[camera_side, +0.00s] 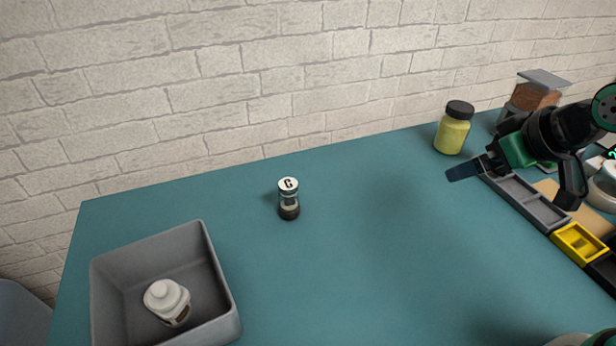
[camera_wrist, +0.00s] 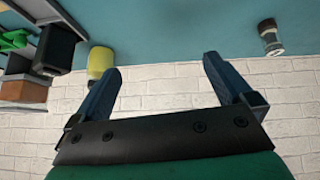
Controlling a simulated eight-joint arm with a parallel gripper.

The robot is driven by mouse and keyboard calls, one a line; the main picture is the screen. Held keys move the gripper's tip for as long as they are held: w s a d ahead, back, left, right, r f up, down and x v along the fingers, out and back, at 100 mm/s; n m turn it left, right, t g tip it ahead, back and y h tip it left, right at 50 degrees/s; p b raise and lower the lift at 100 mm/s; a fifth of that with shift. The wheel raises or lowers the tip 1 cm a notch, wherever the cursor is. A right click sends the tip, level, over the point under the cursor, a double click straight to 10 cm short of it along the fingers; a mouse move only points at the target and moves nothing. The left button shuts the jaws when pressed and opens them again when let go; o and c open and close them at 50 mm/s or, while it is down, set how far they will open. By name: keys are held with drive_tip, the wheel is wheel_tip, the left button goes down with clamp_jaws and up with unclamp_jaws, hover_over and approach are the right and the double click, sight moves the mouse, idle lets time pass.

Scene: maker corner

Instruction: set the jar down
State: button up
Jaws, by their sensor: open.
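A yellow jar with a black lid (camera_side: 453,128) stands upright on the teal table near the wall. Its yellow body also shows in the wrist view (camera_wrist: 99,62), beside the left finger, which partly hides it. A small clear jar with a white lid marked G and dark contents (camera_side: 289,200) stands upright mid-table; it also shows in the wrist view (camera_wrist: 271,38). My gripper (camera_side: 513,190) is at the right, in front of the yellow jar and apart from it. In the wrist view its fingers (camera_wrist: 161,65) are spread with nothing between them.
A grey bin (camera_side: 215,270) at the left front holds a white bottle (camera_side: 168,301). A row of grey, yellow and black trays (camera_side: 580,243) runs along the right. A container with brown contents (camera_side: 536,92) stands behind my gripper. The middle of the table is mostly clear.

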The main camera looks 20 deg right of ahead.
drive_tip(key=shift+s+a+f+m, duration=0.1)
drive_tip(key=shift+s+a+m, duration=0.2)
drive_tip(key=shift+m, duration=0.2)
